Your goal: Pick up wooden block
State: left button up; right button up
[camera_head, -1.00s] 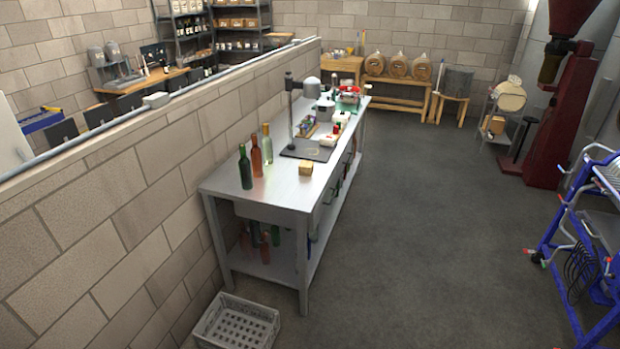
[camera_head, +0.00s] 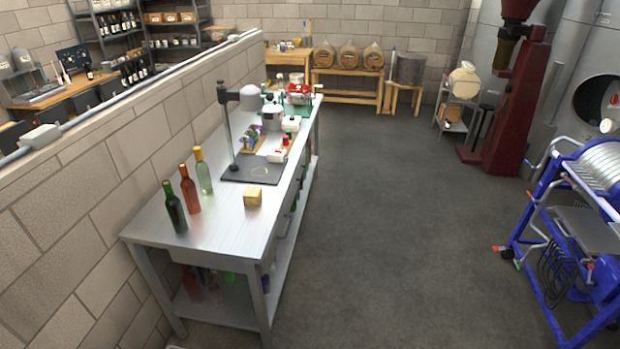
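A small light wooden block (camera_head: 253,197) sits on the steel worktable (camera_head: 225,225), near its right edge and toward the near end. It stands in front of the dark base plate of a stand and to the right of the bottles. Nothing touches the block. Neither of my grippers is in view.
A green bottle (camera_head: 174,207), a brown bottle (camera_head: 189,190) and a clear bottle (camera_head: 203,171) stand on the table's left side. A stand (camera_head: 229,130) rises behind the block. A blue metal rack (camera_head: 575,225) is at right. The floor (camera_head: 400,220) between is clear.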

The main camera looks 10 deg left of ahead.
aim_at(252, 196)
jog(key=i, duration=1.3)
jog(key=u, duration=0.95)
jog(key=i, duration=0.85)
jog(key=u, duration=0.55)
